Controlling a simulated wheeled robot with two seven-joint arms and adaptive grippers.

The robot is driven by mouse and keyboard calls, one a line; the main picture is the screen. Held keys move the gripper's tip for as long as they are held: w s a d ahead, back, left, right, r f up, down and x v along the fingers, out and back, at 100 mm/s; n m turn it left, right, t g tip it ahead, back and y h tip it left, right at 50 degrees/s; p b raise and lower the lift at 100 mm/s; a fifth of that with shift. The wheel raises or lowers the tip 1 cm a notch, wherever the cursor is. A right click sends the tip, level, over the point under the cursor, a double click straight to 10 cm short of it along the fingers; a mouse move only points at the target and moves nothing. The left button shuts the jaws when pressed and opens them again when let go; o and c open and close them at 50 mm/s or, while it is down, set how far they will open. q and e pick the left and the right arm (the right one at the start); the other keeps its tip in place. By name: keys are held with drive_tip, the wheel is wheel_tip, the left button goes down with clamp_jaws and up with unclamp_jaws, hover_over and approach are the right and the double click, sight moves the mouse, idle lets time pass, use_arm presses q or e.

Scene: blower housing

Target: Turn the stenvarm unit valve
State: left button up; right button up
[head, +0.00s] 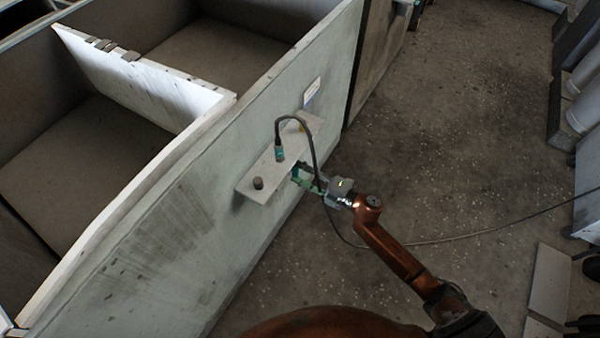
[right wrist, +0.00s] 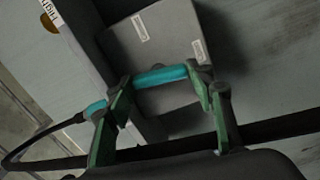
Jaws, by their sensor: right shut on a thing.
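A light plate (head: 262,178) stands out from the housing wall, with a dark round knob (head: 258,183) and a teal cable plug (head: 279,153) on it. My right gripper (head: 302,178) is at the plate's right edge, partly below it. In the right wrist view its green fingers (right wrist: 163,88) are shut on a teal bar (right wrist: 160,77) in front of a grey box (right wrist: 165,40) with two white labels. I cannot tell for certain whether this bar is the valve handle, or whether it joins the teal piece (right wrist: 95,108) at the black cable. My left gripper is not in view.
The pale housing wall (head: 150,235) runs along the left, with open compartments behind it. A black cable (head: 312,140) loops from the plug over the plate and down near my gripper. Grey units (head: 585,100) stand at the far right. The floor (head: 450,110) between is mostly clear.

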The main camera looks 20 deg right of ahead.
idle(0.3)
drive_tip(key=o, duration=1.2)
drive_tip(key=shift+c, duration=0.2)
drive_tip(key=shift+s+d, duration=0.1)
drive_tip(key=v, duration=1.1)
drive_tip(key=shift+s+d, duration=0.3)
